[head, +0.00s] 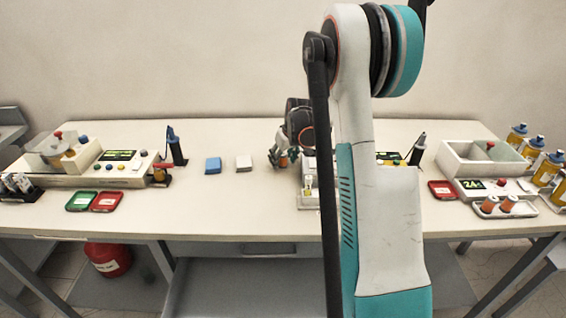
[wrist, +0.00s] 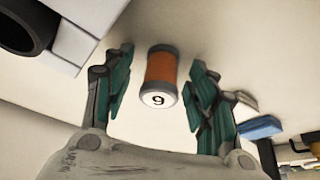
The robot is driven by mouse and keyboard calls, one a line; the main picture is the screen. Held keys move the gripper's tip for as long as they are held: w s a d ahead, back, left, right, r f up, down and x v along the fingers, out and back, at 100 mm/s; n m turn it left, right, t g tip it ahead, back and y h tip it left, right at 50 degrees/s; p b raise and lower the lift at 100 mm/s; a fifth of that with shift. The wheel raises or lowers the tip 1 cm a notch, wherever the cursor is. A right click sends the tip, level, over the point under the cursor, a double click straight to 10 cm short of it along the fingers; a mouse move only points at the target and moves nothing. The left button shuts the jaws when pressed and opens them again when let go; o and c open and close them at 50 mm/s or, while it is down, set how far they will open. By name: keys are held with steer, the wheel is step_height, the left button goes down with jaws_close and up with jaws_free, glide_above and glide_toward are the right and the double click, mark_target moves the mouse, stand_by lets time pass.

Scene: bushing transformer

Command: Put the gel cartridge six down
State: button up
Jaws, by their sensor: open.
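The gel cartridge (wrist: 160,76) is an orange cylinder with grey ends. Its label end faces the wrist camera and shows a digit that reads as 9 in the picture, or 6 if turned over. In the wrist view it sits between the two fingers of my gripper (wrist: 158,88), with a clear gap on each side. My gripper is open and does not grip it. In the head view my gripper (head: 284,158) is low over the middle of the table, and a bit of orange shows at its fingers. The cartridge's far end seems to meet the pale tabletop.
A white device (head: 308,192), partly hidden by my arm, stands just right of the gripper. Blue (head: 213,165) and white (head: 244,162) blocks lie to the left. A tray (head: 482,211) with two orange cartridges is at the right.

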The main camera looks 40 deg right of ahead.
steer(key=c, duration=1.2)
steer(key=shift+r, duration=0.1)
